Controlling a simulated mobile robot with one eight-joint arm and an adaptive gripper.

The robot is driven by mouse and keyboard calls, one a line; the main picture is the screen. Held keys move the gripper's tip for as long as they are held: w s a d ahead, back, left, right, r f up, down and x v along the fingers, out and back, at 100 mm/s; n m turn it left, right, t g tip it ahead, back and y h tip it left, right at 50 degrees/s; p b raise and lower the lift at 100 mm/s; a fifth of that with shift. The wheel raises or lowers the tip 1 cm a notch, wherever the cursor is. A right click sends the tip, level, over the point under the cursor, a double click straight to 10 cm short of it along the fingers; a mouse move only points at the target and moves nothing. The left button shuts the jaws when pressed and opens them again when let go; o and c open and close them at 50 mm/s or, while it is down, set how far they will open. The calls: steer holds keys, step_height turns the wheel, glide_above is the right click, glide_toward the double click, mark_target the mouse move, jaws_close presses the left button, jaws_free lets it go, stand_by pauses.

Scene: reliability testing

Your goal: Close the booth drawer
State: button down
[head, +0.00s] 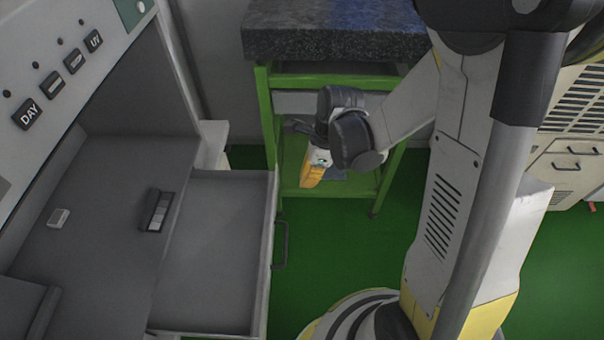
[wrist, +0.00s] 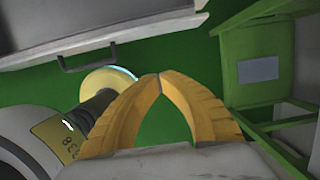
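The booth drawer (head: 215,255) is open. It sticks out to the right from under the grey booth in the head view, and its inside looks empty. Its dark bar handle (head: 282,246) is on the front panel. In the wrist view the drawer front (wrist: 125,25) is at the upper left, with the handle (wrist: 88,62) below it. My gripper (head: 308,180) is beyond the handle, toward the green stand, and apart from the drawer. Its yellow fingers (wrist: 159,76) meet at the tips in the wrist view, with nothing seen between them.
The grey booth (head: 105,210) holds a small white block (head: 59,217) and a dark switch-like piece (head: 157,210). A green stand (head: 266,115) with a dark stone top (head: 335,32) stands behind my gripper. Green floor (head: 320,260) is open between the drawer handle and my base.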

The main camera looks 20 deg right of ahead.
steer(key=w+a+f+b, duration=0.2)
steer(key=a+f+b, duration=0.2)
steer(key=f, duration=0.3)
steer(key=shift+a+f, duration=0.2)
steer(key=shift+a, duration=0.6)
steer(key=shift+w, duration=0.1)
